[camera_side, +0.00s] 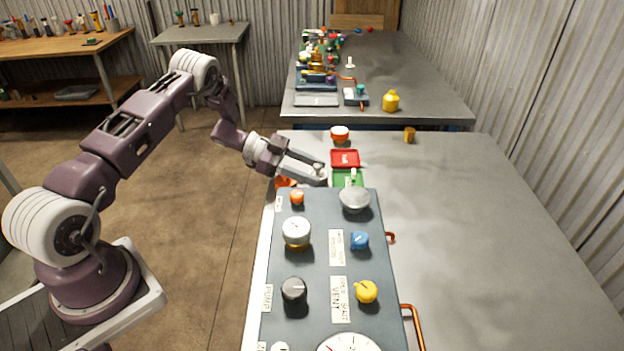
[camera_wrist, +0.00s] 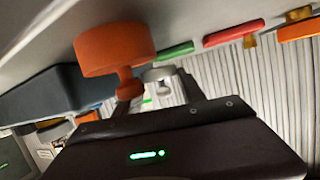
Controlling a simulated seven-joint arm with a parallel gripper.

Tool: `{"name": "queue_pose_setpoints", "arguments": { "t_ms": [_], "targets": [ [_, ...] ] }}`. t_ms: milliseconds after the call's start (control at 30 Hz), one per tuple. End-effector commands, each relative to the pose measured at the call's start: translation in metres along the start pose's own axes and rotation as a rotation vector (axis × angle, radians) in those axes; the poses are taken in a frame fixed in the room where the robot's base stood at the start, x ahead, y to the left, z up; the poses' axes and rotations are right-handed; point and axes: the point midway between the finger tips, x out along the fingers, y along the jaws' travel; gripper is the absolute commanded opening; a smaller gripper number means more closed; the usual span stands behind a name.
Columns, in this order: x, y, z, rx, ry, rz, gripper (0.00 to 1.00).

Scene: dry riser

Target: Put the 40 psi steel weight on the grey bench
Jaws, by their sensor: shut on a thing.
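My gripper (camera_side: 312,180) is low over the near left part of the grey bench (camera_side: 460,200), beside the instrument panel. An orange weight (camera_wrist: 115,48) with a stem and knob is at the jaws in the wrist view. The jaws are shut on its knob. In the side view, only part of this orange weight (camera_side: 285,182) shows beneath my gripper. I cannot tell whether its base touches the bench. A grey weight-like piece (camera_side: 354,200) stands at the panel's far right corner; a grey piece with a stem (camera_wrist: 158,74) shows behind the jaws. No 40 psi marking is readable.
The panel (camera_side: 325,270) carries several knobs and gauges. The bench's right side is clear.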

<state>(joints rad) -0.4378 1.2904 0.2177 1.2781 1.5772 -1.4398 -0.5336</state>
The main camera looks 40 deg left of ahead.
Motion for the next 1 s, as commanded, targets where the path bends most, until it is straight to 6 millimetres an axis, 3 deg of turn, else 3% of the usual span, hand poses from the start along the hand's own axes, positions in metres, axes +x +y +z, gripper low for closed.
{"name": "queue_pose_setpoints", "arguments": {
  "t_ms": [133,500,533,633,1000],
  "targets": [
    [0.007,0.002,0.022,-0.002,0.0,-0.001,0.0],
    [0.009,0.001,0.027,0.0,0.001,-0.002,0.0],
    [0.009,0.002,0.027,0.0,0.0,-0.002,0.49],
    [0.009,0.002,0.027,0.0,0.0,-0.002,0.69],
    [0.005,0.001,0.023,0.0,-0.001,-0.003,0.69]
  ]
}}
